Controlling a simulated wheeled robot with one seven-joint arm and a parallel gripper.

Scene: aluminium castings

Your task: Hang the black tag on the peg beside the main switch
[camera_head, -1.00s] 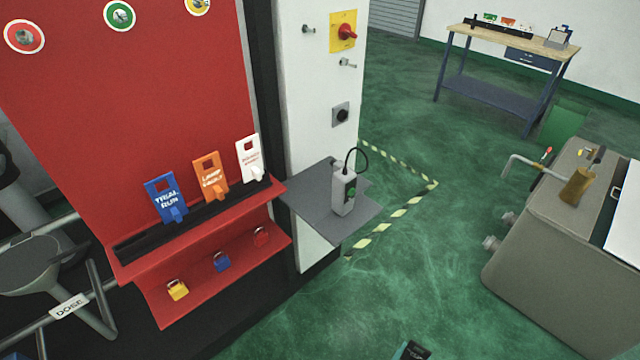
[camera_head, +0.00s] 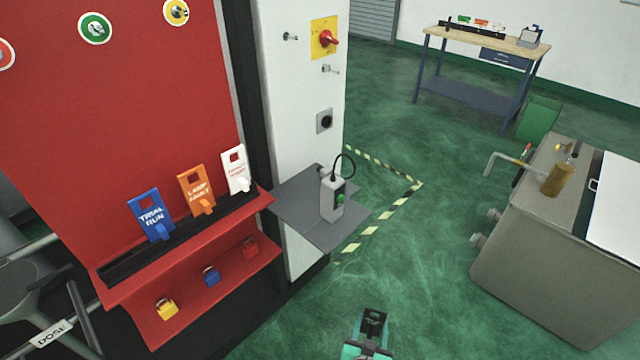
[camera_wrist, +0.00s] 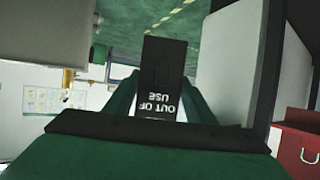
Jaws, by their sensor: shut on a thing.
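The black tag (camera_head: 373,322) stands up from my gripper (camera_head: 367,346) at the bottom of the head view. In the wrist view the tag (camera_wrist: 162,62) reads "OUT OF USE" upside down, held between the green fingers (camera_wrist: 160,100). My gripper is shut on its lettered end. The main switch (camera_head: 325,39), a red knob on a yellow plate, is on the white cabinet face. A metal peg (camera_head: 291,37) sticks out left of it, and another peg (camera_head: 330,69) sits just below it. The tag is well below and apart from both pegs.
A grey shelf (camera_head: 292,208) with a grey pendant box (camera_head: 331,198) juts from the cabinet below the switch. The red board (camera_head: 110,90) on the left carries blue, orange and white tags. A grey machine (camera_head: 530,225) stands right. Green floor lies open between.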

